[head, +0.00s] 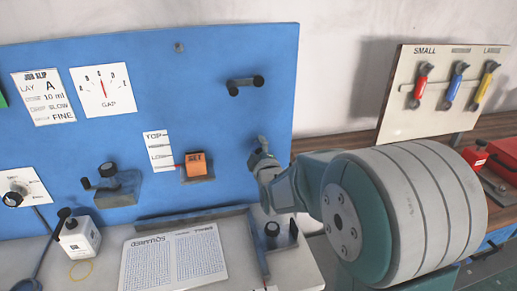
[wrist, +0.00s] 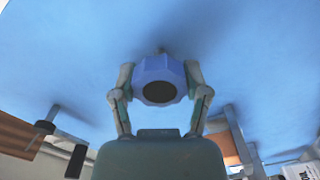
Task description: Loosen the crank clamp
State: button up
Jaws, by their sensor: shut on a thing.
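My gripper (head: 262,150) reaches up to the right part of the blue panel in the head view. In the wrist view its two fingers (wrist: 160,82) are closed on opposite sides of a blue faceted knob (wrist: 174,69) with a dark round centre. The knob is hidden in the head view. I cannot tell whether this knob belongs to the crank clamp. A black crank handle (head: 89,185) sticks out of a grey-blue block on the left of the panel. A black bar handle (head: 245,83) is fixed above my gripper, apart from it.
An orange SET box (head: 197,167) is left of my gripper. A printed sheet (head: 174,257) and a white bottle (head: 79,239) are on the bench. A small black knob (head: 272,229) stands below my wrist. A tool board (head: 440,95) is at the right.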

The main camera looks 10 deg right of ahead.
jog(key=n, duration=0.5)
jog(key=shift+a, duration=0.15)
jog(key=shift+f, duration=0.15)
dwell(0.4)
jog(key=o, duration=1.1)
jog(key=shift+a+n, duration=0.1)
jog(key=shift+n, duration=0.2)
jog(key=shift+o, duration=0.3)
jog(key=shift+a, duration=0.1)
jog(key=shift+s, duration=0.15)
jog(key=s, duration=0.7)
